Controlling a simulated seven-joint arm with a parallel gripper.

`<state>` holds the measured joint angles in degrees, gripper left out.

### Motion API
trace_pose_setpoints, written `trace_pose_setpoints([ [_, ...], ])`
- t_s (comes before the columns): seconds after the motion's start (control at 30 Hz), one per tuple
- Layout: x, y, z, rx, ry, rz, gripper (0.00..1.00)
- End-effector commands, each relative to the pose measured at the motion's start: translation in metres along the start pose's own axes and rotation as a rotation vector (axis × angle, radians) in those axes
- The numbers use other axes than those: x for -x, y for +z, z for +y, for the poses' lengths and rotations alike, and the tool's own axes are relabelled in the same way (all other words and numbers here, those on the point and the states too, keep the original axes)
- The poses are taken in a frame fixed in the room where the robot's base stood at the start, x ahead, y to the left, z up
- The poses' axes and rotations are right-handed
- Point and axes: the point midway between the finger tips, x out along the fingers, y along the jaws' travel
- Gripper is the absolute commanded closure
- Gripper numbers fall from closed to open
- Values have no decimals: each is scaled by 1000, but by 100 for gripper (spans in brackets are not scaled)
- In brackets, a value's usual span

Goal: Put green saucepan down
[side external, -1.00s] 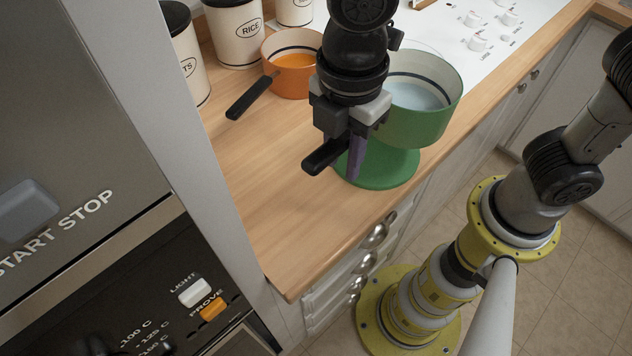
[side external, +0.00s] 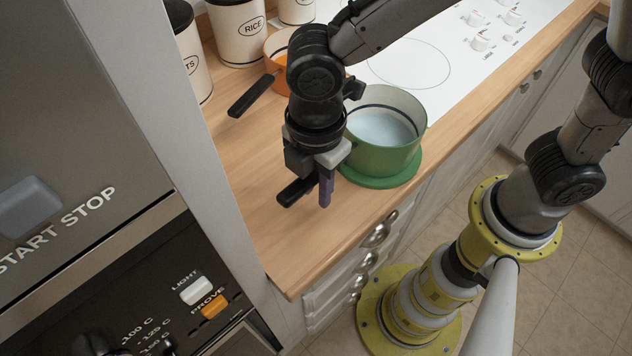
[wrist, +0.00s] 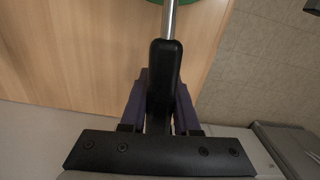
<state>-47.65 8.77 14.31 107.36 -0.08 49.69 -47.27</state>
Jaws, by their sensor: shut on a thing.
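In the wrist view, the handle (wrist: 163,80) runs between the purple fingers (wrist: 160,100), with a metal rod leading to a green edge at the top.
An orange saucepan (side external: 272,46), partly hidden by my arm, stands behind on the wooden counter (side external: 250,160). Canisters (side external: 238,30) line the back left. A white hob (side external: 450,75) lies right of it. The counter is bare to the left and front.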

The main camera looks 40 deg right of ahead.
Motion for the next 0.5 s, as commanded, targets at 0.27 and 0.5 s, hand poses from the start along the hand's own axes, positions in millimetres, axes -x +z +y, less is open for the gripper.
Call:
trace_pose_setpoints([
  [0.27,-2,0,0,0,0,0,47],
  [0.5,-2,0,0,0,0,0,40],
])
